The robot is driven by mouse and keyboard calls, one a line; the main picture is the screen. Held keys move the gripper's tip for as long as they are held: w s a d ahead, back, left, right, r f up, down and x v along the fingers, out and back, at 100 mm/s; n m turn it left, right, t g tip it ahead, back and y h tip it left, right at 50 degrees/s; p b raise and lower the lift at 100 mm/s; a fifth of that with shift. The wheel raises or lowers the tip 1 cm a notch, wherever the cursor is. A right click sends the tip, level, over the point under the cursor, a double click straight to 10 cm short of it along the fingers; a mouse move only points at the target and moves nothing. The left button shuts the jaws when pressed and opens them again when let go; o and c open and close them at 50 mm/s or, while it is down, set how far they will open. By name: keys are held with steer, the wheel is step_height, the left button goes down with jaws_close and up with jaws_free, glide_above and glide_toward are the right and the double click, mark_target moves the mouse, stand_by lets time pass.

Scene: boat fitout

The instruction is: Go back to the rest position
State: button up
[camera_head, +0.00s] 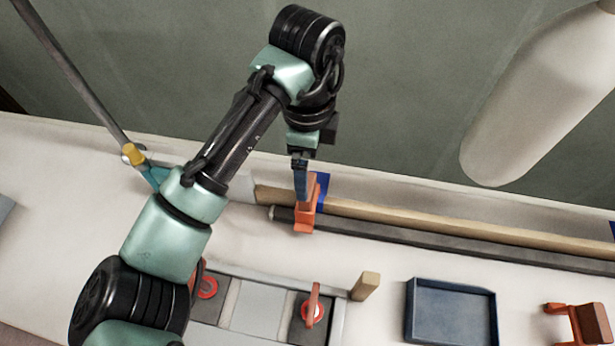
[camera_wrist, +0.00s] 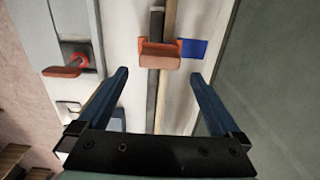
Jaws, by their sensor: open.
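My gripper (camera_head: 301,180) reaches down beside the rail at the back of the white surface. In the wrist view its two blue fingers (camera_wrist: 160,85) are spread wide with nothing between them. An orange clamp (camera_head: 305,212) sits across the wooden strip (camera_head: 400,216) and the dark bar (camera_head: 420,238). The clamp also shows in the wrist view (camera_wrist: 160,60), ahead of the fingertips. A blue patch (camera_head: 322,188) lies behind the clamp. In the head view the fingers overlap the clamp's upper part, and I cannot tell there whether they touch it.
A panel in front holds red-orange handles (camera_head: 313,312), with a wooden block (camera_head: 365,286) beside it. A blue tray (camera_head: 450,315) and another orange clamp (camera_head: 585,323) stand to the right. A large pale cylinder (camera_head: 540,95) hangs at upper right. A grey pole (camera_head: 75,75) rises at left.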

steer(key=shift+r, duration=1.6)
